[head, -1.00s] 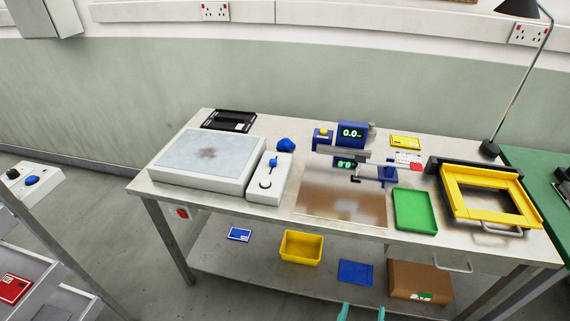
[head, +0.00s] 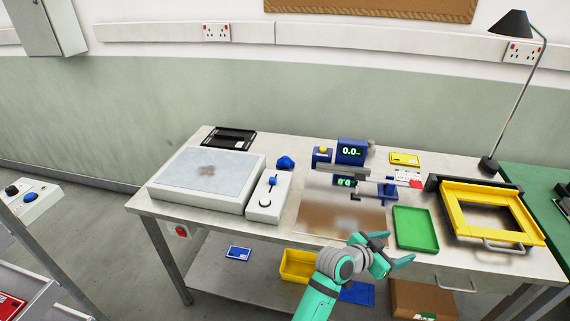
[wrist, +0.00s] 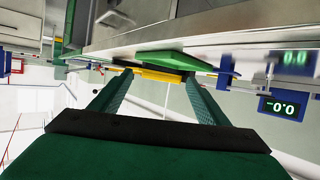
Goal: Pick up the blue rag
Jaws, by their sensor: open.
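The blue rag (head: 285,162) is a small crumpled blue lump on the bench, in the head view. It lies behind the white control box with the blue knob and right of the large pale-topped plate unit. My gripper (head: 388,250) is open and empty near the bench's front edge, to the right of the rag and well apart from it. In the wrist view my gripper (wrist: 157,76) shows its two fingers spread, with the green tray beyond them. I cannot make out the rag in the wrist view.
The white control box (head: 268,197) stands in front of the rag. The blue gantry with digital displays (head: 352,152) stands to its right. A green tray (head: 415,229) and yellow frame (head: 492,212) are on the right. A black tray (head: 229,137) lies at the back left.

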